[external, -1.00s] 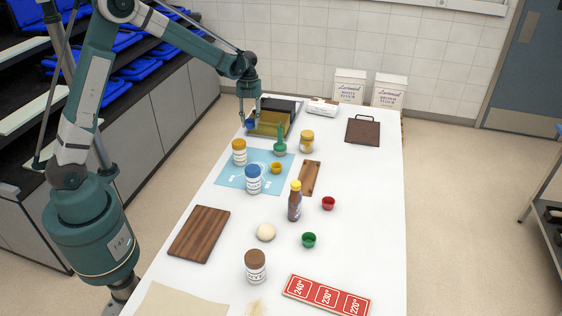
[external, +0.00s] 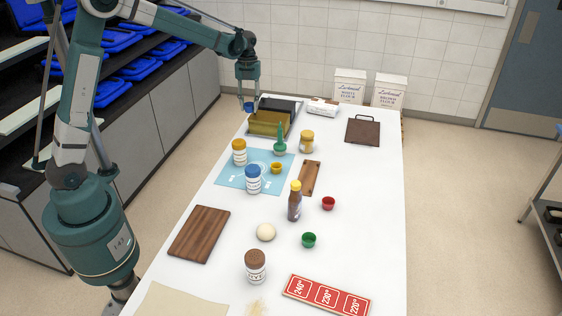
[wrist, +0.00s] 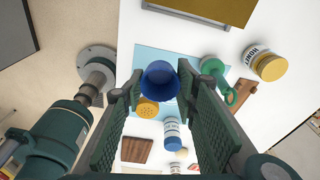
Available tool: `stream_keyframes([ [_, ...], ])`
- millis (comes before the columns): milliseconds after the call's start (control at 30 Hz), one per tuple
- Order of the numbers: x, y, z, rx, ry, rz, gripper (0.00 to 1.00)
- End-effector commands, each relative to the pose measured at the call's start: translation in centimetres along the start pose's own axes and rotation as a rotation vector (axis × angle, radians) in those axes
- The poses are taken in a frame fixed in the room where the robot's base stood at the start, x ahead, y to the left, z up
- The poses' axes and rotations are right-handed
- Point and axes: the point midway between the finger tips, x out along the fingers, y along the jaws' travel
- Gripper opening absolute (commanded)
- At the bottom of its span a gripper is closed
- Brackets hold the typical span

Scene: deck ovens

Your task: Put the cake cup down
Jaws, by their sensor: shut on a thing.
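My gripper (external: 248,101) is shut on a small blue cake cup (external: 249,107) and holds it up in the air near the far left edge of the white table (external: 350,235). The cup also shows in the wrist view (wrist: 160,78) between my two fingers (wrist: 158,88). In the external view it appears just left of the gold and black box (external: 267,123). Other cups stand on the table: a yellow one (external: 276,168), a red one (external: 328,203) and a green one (external: 308,240).
A light blue mat (external: 228,180) bears a yellow-capped jar (external: 239,152) and a blue-capped jar (external: 253,179). Nearby are a green object (external: 279,146), a honey jar (external: 306,141), a sauce bottle (external: 295,202) and a wooden board (external: 199,234). The table's right side is mostly clear.

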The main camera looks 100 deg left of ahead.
Motion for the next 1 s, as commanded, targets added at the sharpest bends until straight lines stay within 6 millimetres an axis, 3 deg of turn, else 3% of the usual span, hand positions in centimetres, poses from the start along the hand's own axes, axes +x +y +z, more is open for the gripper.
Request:
stream_keyframes([
  [167,-3.4,0.0,-0.5,0.0,0.0,0.0,0.22],
  [567,-2.6,-6.4,-5.6,0.022,-0.004,0.004,0.22],
  [1000,-1.2,-15.6,-15.1,0.052,-0.01,0.009,0.22],
])
